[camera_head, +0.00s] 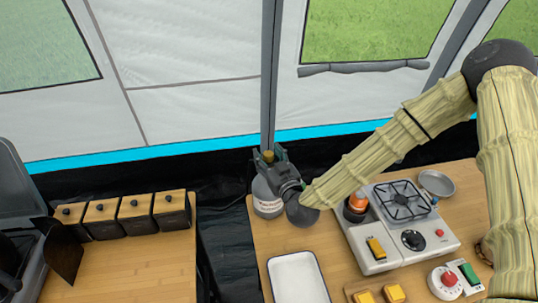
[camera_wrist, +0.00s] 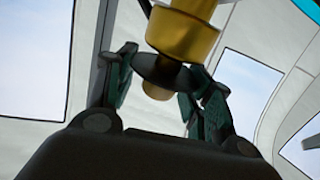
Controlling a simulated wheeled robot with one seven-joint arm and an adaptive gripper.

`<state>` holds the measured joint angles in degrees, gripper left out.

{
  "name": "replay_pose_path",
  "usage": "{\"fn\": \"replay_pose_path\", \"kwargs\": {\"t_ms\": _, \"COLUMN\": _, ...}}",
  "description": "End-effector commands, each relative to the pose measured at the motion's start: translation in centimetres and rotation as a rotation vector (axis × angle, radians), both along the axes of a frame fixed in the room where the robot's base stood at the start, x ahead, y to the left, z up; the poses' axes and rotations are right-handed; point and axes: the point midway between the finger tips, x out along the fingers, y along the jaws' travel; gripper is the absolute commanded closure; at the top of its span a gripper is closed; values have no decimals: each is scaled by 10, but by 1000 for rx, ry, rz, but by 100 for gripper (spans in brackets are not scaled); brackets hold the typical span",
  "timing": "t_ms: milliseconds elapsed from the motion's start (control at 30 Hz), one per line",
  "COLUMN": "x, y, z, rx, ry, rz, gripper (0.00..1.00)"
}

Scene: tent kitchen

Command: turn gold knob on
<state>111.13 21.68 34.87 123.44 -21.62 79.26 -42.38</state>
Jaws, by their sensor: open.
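The gold knob (camera_head: 268,157) sits atop a grey-white canister (camera_head: 267,205) at the back left of the right-hand table. In the wrist view the gold knob (camera_wrist: 183,34) is large, with a dark disc and a smaller gold end at its near side. My gripper (camera_head: 270,154) is at the canister's top. In the wrist view my gripper (camera_wrist: 165,72) is open, with one finger on each side of the dark disc and the gold end. Whether either finger touches them cannot be told. My gripper partly hides the canister's top.
A stove (camera_head: 403,225) with a burner and an orange-topped jar (camera_head: 356,204) stands right of the canister. A white tray (camera_head: 298,278) lies in front. Several wood-lidded dark containers (camera_head: 137,212) stand on the left table. A dark gap separates the tables.

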Motion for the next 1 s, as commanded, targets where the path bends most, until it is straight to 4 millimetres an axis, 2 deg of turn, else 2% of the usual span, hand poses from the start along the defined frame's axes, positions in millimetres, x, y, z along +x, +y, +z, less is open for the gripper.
{"fn": "replay_pose_path", "kwargs": {"t_ms": 167, "x": 0, "y": 0, "z": 0, "rx": 0, "ry": 0, "rz": 0, "gripper": 48}}
{"fn": "replay_pose_path", "kwargs": {"t_ms": 400, "x": 0, "y": 0, "z": 0, "rx": 0, "ry": -1, "rz": -1, "gripper": 92}}
{"fn": "replay_pose_path", "kwargs": {"t_ms": 433, "x": 0, "y": 0, "z": 0, "rx": 0, "ry": -1, "rz": -1, "gripper": 94}}
{"fn": "replay_pose_path", "kwargs": {"t_ms": 767, "x": 1, "y": -1, "z": -1, "rx": 0, "ry": -4, "rz": 29, "gripper": 94}}
{"fn": "replay_pose_path", "kwargs": {"t_ms": 1000, "x": 2, "y": -2, "z": -3, "rx": -3, "ry": -6, "rz": 143, "gripper": 94}}
